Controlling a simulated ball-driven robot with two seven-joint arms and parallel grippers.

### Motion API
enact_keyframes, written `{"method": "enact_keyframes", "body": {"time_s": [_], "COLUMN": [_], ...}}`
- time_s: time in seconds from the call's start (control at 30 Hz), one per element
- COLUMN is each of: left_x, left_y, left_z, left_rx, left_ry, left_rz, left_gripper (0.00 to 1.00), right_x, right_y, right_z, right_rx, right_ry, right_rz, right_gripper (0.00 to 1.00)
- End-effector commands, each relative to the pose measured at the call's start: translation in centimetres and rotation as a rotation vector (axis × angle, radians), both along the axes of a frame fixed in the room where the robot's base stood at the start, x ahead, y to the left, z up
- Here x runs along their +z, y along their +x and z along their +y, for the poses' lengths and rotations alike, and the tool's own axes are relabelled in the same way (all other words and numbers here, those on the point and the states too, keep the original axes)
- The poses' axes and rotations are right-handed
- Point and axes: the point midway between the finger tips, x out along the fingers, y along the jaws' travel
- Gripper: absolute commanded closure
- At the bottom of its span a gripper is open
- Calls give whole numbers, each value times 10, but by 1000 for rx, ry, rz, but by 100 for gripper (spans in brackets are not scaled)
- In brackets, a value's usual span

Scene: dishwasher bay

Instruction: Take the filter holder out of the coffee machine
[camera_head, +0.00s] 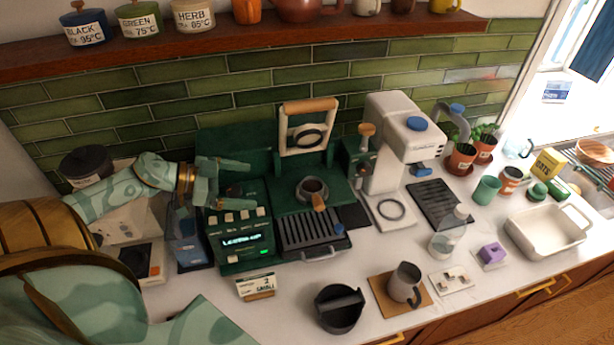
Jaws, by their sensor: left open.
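The green coffee machine (229,226) stands on the counter, with a lit display and a row of buttons on its left front. The filter holder (319,203) has a dark round basket and a wooden handle pointing toward the front. It sits at the middle of the machine, above the slatted drip tray (312,230); how it is seated cannot be told. A lever frame with a wooden bar (308,105) stands upright behind it. My left gripper (245,179) is open and empty over the machine's left part, left of the filter holder and apart from it. My right gripper is out of view.
A white machine (392,145) stands to the right. A black knock bin (340,308), a steel jug (405,284) and a small label card (256,286) are in front. A shelf (255,40) with jars runs above. Counter between card and bin is clear.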

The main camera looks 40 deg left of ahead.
Motion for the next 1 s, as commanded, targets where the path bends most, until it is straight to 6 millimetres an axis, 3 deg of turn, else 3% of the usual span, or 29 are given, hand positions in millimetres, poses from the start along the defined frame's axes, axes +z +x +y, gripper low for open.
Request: {"method": "enact_keyframes", "body": {"time_s": [0.4, 1.0], "left_x": [-32, -62], "left_y": [63, 112], "left_z": [-54, -94], "left_rx": [-1, -1], "left_ry": [-5, -2], "left_rz": [-2, 0], "left_gripper": [0, 0], "right_x": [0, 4], "right_y": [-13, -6], "right_z": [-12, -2], "right_rx": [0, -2], "right_ry": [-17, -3], "right_rz": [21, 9], "right_gripper": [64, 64]}}
